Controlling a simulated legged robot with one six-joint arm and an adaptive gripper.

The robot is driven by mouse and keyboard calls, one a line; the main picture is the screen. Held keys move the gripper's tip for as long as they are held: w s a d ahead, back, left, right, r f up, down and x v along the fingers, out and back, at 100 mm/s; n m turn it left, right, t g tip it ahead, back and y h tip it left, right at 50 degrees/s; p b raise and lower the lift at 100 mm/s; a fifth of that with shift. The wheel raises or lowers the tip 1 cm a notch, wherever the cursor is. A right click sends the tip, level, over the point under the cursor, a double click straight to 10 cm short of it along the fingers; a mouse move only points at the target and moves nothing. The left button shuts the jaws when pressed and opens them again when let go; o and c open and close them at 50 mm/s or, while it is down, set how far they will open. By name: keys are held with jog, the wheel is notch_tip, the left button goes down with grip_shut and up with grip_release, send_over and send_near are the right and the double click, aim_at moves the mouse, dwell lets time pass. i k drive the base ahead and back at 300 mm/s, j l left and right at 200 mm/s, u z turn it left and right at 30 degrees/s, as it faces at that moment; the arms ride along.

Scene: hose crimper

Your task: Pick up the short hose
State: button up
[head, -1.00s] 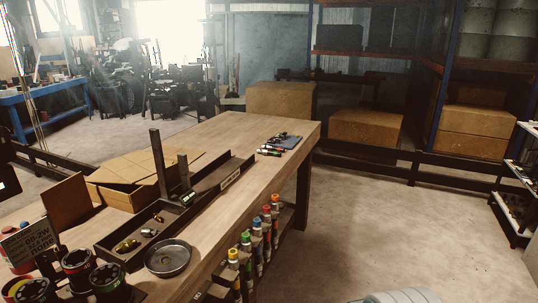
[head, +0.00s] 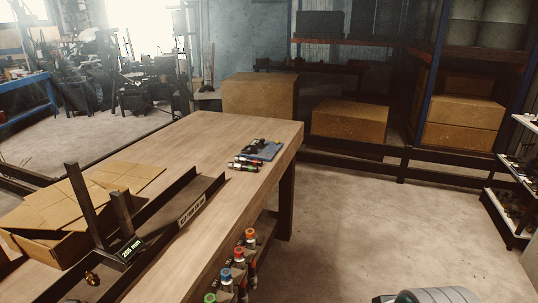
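I cannot single out a short hose for certain. Several upright dark cylinders with orange, blue and green tops (head: 239,262) stand along the bench's near side, cut off by the bottom edge. A long dark trough (head: 172,220) lies on the bench with two upright posts and a display (head: 131,250) that seems to read 256 mm. My gripper is not in view; only a pale rounded part of my own body shows at the bottom right.
An open cardboard box (head: 75,215) stands at the left. Cardboard boxes (head: 350,121) sit on a low rack at the back. The floor (head: 370,225) to the right is free; a shelf (head: 507,215) stands at the far right.

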aim_at(238, 166)
jog(key=i+l, duration=0.15)
jog(key=i, duration=1.35)
jog(key=i+l+u, duration=0.2)
jog(key=i+u, duration=0.15)
jog(key=i, duration=0.2)
jog(key=i+l+u, duration=0.35)
jog(key=i, duration=0.15)
